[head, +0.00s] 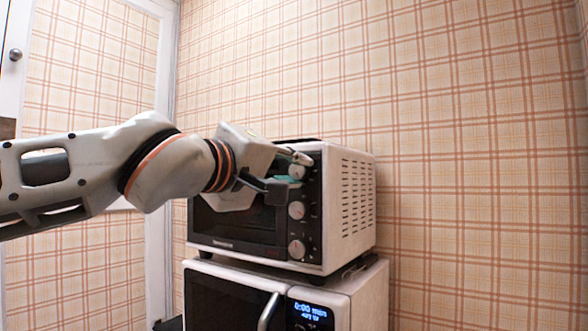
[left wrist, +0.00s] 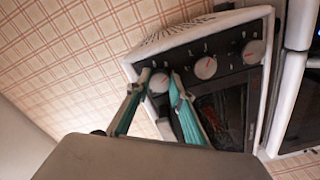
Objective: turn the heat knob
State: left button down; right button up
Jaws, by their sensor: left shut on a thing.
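A toaster oven (head: 345,205) has a dark control panel on its right side with three round silver knobs in a column. My left gripper (head: 293,172) is at the top knob (head: 297,171), with its fingers shut on either side of it. In the left wrist view the two teal-backed fingers (left wrist: 160,77) flank this knob (left wrist: 158,83), which has a red mark. The middle knob (head: 296,210) and the bottom knob (head: 296,249) are free. The panel lettering is too small to read. My right gripper is not in view.
The oven stands on a white microwave (head: 345,300) with a lit blue display and a metal handle (head: 268,311). A plaid wall (head: 470,150) is behind. A white door frame (head: 158,260) is at the left. Room to the right of the oven is clear.

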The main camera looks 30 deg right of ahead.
pick_arm(q)
jog(key=shift+f+m, duration=0.1)
jog(key=shift+m, duration=2.1)
jog(key=shift+p, duration=0.3)
jog(key=c, duration=1.8)
grip_release()
jog(key=shift+v, duration=6.05)
